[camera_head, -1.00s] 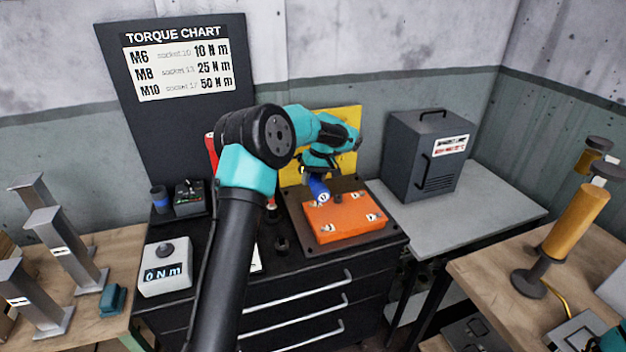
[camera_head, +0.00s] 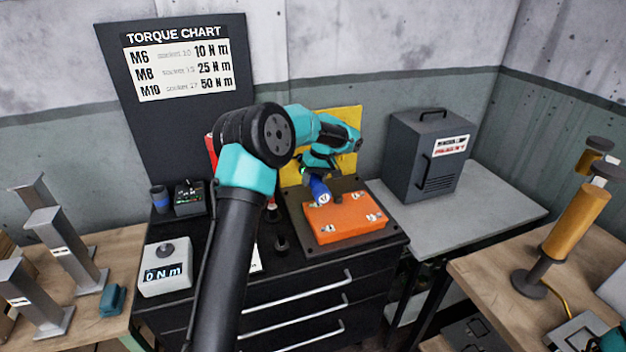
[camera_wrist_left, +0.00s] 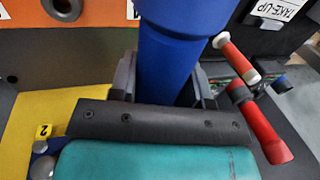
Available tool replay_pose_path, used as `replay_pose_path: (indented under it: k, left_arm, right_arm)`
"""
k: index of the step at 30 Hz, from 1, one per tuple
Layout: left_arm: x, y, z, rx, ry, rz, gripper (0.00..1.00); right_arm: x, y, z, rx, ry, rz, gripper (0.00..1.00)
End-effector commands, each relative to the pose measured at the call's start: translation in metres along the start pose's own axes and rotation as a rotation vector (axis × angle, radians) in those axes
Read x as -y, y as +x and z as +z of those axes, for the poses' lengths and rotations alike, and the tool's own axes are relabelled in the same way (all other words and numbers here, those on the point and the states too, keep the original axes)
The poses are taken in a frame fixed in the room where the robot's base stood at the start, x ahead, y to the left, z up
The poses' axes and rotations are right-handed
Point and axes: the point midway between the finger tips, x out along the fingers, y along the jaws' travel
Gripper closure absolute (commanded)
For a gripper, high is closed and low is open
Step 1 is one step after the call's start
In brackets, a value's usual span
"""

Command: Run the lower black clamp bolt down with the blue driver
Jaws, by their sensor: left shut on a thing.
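My left gripper (camera_head: 317,173) is shut on the blue driver (camera_head: 321,193), at the back left of the orange block (camera_head: 345,217). In the left wrist view the blue driver (camera_wrist_left: 172,62) stands between the two dark fingers of the gripper (camera_wrist_left: 167,88). The driver's working end is out of sight there. A dark round part (camera_wrist_left: 62,8) shows on the orange block at the top left of the wrist view. I cannot tell whether it is the lower black clamp bolt, nor whether the driver touches a bolt.
The block lies on a dark plate (camera_head: 314,246) on a black drawer cabinet. A torque display (camera_head: 165,268) reading 0 N m stands at the front left. A yellow panel (camera_head: 348,118) stands behind the arm.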

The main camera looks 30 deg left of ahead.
Motion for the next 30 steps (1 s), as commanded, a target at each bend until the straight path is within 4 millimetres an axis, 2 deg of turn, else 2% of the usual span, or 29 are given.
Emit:
replay_pose_path:
  k: [30]
  left_arm:
    - [0.0, -0.001, 0.042, -0.001, 0.0, 0.0, 0.91]
  right_arm:
    - [0.0, 0.0, 0.0, 0.0, 0.0, 0.0, 0.48]
